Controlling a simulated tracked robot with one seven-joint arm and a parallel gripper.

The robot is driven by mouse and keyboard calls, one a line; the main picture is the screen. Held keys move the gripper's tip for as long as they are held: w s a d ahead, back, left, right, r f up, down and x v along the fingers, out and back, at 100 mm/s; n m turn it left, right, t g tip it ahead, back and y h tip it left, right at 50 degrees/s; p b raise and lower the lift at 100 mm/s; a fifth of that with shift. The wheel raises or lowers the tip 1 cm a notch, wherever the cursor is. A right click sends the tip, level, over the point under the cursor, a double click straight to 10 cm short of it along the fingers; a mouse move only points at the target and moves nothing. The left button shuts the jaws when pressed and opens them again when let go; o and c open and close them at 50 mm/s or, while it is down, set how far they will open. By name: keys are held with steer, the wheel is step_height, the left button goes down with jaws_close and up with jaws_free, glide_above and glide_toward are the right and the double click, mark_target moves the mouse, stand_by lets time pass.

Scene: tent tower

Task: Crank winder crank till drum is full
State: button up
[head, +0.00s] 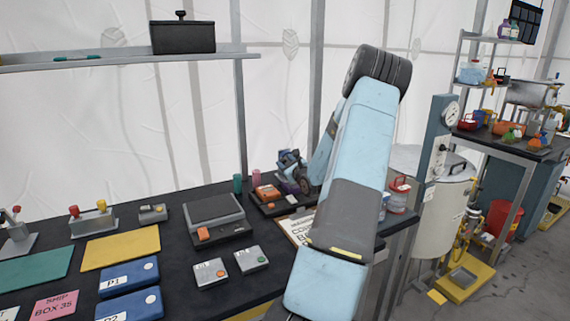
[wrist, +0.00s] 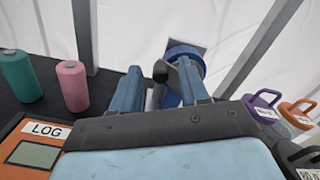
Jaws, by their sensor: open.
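The winder (wrist: 188,48) shows in the wrist view just beyond my fingers, with a blue round drum and a grey plate behind it. Its dark crank (wrist: 186,72) is partly hidden by my right finger, and a dark knob (wrist: 160,71) shows between the fingers. My gripper (wrist: 159,78) is open, its two blue fingers on either side of the knob; I cannot tell whether they touch it. In the head view the winder (head: 287,158) is small, at the back of the dark bench beside my gripper (head: 301,180). How full the drum is cannot be told.
A green spool (wrist: 20,76) and a pink spool (wrist: 72,85) stand left of my gripper, near an orange LOG box (wrist: 38,140). Purple-handled (wrist: 262,110) and orange-handled (wrist: 296,114) containers stand to the right. A tent pole (wrist: 84,35) rises behind the bench.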

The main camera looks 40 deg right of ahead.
steer(key=shift+w, duration=0.25)
steer(key=shift+c, duration=0.3)
jaws_close()
